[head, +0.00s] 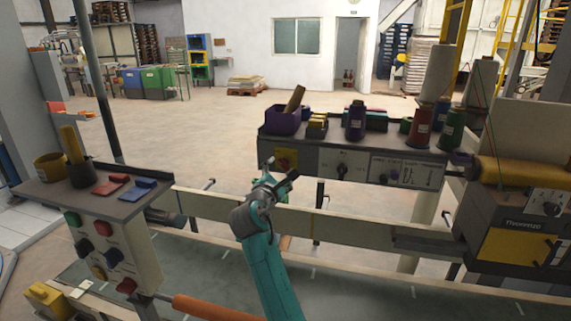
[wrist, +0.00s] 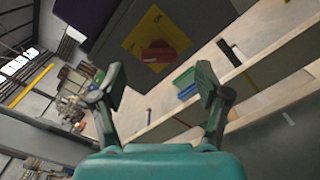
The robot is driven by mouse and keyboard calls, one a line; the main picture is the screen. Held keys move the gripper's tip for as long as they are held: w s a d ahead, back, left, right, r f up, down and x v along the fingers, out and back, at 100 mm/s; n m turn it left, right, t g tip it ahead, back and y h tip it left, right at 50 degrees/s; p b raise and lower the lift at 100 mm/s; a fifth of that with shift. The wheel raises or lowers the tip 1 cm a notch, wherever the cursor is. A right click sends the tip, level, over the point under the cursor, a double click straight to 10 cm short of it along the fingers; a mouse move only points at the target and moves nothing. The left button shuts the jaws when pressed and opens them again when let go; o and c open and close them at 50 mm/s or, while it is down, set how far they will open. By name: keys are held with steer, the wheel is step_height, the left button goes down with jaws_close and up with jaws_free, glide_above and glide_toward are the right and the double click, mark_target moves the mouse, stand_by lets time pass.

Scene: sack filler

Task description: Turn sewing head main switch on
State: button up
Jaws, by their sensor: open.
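A red rotary switch handle on a yellow square plate (wrist: 157,54) sits on the dark left end of the long control panel. In the wrist view the handle looks crosswise, and small lettering on the plate is too small to read surely. The yellow plate also shows in the head view (head: 286,156), partly near my gripper. My gripper (head: 281,168) is open and empty, in front of and just below the plate. In the wrist view its two fingers (wrist: 160,86) are spread apart, with the handle beyond them and above the gap, not touched.
The panel (head: 318,162) carries further black knobs to the right. A pale rail (head: 330,221) runs below. A separate button box (head: 112,250) stands at left.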

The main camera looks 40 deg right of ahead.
mark_target(284, 165)
steer(key=shift+x, duration=3.15)
steer(key=c, duration=1.2)
